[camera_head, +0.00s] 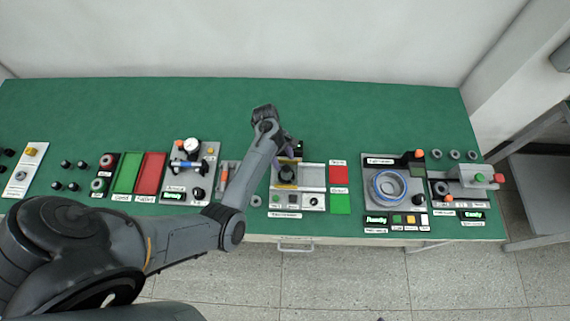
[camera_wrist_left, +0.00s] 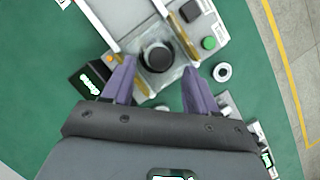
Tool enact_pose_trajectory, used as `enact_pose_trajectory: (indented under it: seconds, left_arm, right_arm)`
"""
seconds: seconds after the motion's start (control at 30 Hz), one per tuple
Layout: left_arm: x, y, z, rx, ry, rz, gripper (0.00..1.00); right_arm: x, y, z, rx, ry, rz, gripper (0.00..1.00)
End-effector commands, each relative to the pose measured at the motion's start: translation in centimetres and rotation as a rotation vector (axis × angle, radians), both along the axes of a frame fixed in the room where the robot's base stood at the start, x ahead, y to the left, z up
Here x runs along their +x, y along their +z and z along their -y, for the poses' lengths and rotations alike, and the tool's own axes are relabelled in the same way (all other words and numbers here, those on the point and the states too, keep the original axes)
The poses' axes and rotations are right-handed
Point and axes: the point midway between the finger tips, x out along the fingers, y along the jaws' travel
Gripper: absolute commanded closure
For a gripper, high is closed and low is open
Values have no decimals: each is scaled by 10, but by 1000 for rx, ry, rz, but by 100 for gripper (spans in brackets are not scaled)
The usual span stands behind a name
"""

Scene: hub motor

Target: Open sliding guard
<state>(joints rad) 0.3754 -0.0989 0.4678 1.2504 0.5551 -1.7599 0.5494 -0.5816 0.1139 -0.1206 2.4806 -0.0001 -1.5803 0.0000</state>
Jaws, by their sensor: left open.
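The station with the guard (camera_head: 312,177) stands near the middle of the green table, under my left gripper in the head view. In the left wrist view, a black round part (camera_wrist_left: 155,58) sits between two yellow-brown strips, and a clear plate (camera_wrist_left: 178,77) seems to cover the area around it. My left gripper (camera_wrist_left: 158,78) is open, its two purple fingers either side of the black part and clear plate. I cannot tell whether they touch anything. In the head view my left arm partly hides the station. My right gripper is not in view.
A green button (camera_wrist_left: 208,43) sits on the station's panel. Red and green trays (camera_head: 340,203) lie to its right, and a gauge station (camera_head: 190,170) to its left. Farther right is a station with a blue ring (camera_head: 388,187). The back of the table is clear.

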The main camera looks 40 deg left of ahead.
Motion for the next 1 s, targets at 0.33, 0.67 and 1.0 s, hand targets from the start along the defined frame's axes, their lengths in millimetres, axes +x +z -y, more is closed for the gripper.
enact_pose_trajectory:
  seconds: [0.33,0.67,1.0]
  left_arm:
    - [-1,-29,12,0,-2,1,42]
    - [-1,-31,13,0,-2,1,42]
    - [-1,-31,13,0,-2,1,94]
  right_arm:
    - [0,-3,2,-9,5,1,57]
    - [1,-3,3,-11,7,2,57]
    - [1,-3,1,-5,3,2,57]
